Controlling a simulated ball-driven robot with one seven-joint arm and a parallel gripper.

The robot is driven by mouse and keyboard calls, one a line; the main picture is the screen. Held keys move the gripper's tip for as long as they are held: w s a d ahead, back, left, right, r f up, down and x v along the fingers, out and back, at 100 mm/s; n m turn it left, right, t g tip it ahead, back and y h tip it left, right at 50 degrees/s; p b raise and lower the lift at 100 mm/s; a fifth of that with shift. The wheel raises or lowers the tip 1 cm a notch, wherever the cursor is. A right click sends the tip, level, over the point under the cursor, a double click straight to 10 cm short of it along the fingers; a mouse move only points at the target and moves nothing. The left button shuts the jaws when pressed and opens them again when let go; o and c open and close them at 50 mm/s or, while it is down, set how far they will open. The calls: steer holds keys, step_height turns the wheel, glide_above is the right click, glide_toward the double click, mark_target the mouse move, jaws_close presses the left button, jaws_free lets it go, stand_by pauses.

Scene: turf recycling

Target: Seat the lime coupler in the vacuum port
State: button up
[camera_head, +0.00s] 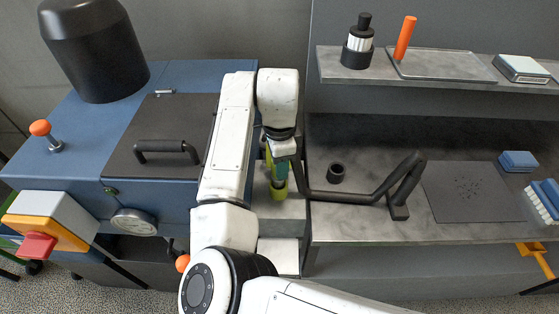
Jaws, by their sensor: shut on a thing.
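My gripper (282,166) points down over the grey ledge between the blue machine and the metal bench. It is shut on the lime coupler (279,190), whose lower end shows below the fingers. The fingers and wrist hide part of the coupler. A short black open-topped cylinder (336,173) stands on the bench to the right of my gripper, apart from the coupler. I cannot tell whether this is the vacuum port. I also cannot tell whether the coupler touches the ledge below it.
A thick dark bent hose or tube (350,196) lies on the bench close to the right of my gripper. The blue machine (195,78) with a dark handled lid (160,130) stands left. A shelf (430,72) overhangs the bench. A perforated dark plate (470,192) lies right.

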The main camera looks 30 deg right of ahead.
steer(key=shift+f+b, duration=0.85)
steer(key=shift+f, duration=0.7)
steer(key=shift+r, duration=0.1)
steer(key=shift+r+p, duration=2)
steer(key=shift+r, duration=0.25)
steer(key=shift+p, duration=0.4)
stand_by(0.6)
steer(key=shift+f+b, duration=1.35)
steer(key=shift+f, duration=1.05)
steer(key=o, duration=1.2)
steer(key=shift+r, duration=0.1)
